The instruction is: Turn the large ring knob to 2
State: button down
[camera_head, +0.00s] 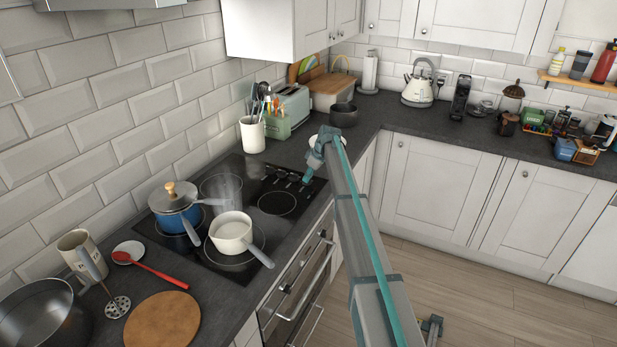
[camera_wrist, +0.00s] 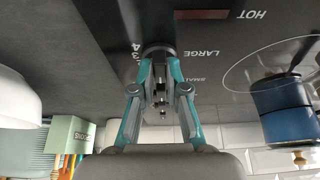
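The large ring knob (camera_wrist: 157,46) is a dark round knob on the black glass hob, beside the printed word LARGE in the wrist view. The numerals 4 and 3 show at its left; its pointer and the other numerals are hidden or too small to read. My gripper (camera_wrist: 158,64) has its teal fingers on both sides of this knob, and they appear shut on it. In the head view my gripper (camera_head: 307,176) is at the hob's right end by the row of knobs; the fingers partly hide the held knob.
A blue pot (camera_head: 175,207) and a cream saucepan (camera_head: 230,232) stand on the hob (camera_head: 205,262), with handles sticking out. A utensil crock (camera_head: 252,134) and a green toaster (camera_head: 290,110) stand behind. A white bowl (camera_head: 322,142) sits close to my wrist.

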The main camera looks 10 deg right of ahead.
jog(key=shift+f+b, duration=0.1)
jog(key=shift+b, duration=0.25)
jog(key=shift+f+m+t+b, duration=0.1)
jog(key=shift+m+t+b, duration=0.3)
jog(key=shift+m+b, duration=0.6)
jog(key=m+b, duration=0.1)
jog(key=m+h, duration=0.1)
jog(key=shift+s+a+m+t+b, duration=0.15)
jog(key=shift+m+t+b, duration=0.15)
jog(key=shift+m+b, duration=0.1)
jog(key=m+h+b, duration=0.1)
jog(key=m, duration=0.2)
jog(key=shift+a+m+h+b, duration=0.1)
jog(key=shift+m+h+b, duration=0.2)
jog(key=shift+b, duration=0.1)
jog(key=shift+r+m+t+h+b, duration=0.15)
jog(key=shift+m+h+b, duration=0.2)
jog(key=shift+m, duration=0.45)
jog(key=shift+r+m+t+h+b, duration=0.15)
jog(key=shift+m+h+b, duration=0.15)
jog(key=shift+m, duration=0.5)
jog(key=shift+a+f, duration=0.1)
jog(key=c, duration=1.2)
grip_release()
